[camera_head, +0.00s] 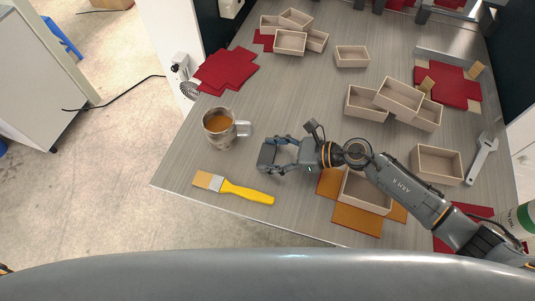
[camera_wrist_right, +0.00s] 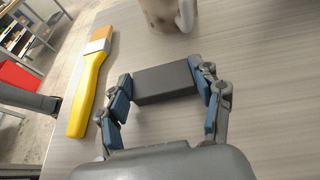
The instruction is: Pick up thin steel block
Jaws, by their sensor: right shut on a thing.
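The thin steel block (camera_wrist_right: 165,83) is a dark grey bar. In the right wrist view it lies crosswise between the fingers of my right gripper (camera_wrist_right: 165,92), and both blue finger pads press on its ends. In the head view the block (camera_head: 267,157) shows at the fingertips of my right gripper (camera_head: 277,154), between the mug and the box on the orange sheet. Whether the block touches the table or is slightly above it, I cannot tell. My left gripper is not in view.
A yellow-handled brush (camera_head: 245,192) lies near the front edge. Beige boxes (camera_head: 437,165), red sheets (camera_head: 226,69) and a wrench (camera_head: 481,158) lie around. The table's middle (camera_head: 290,95) is clear.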

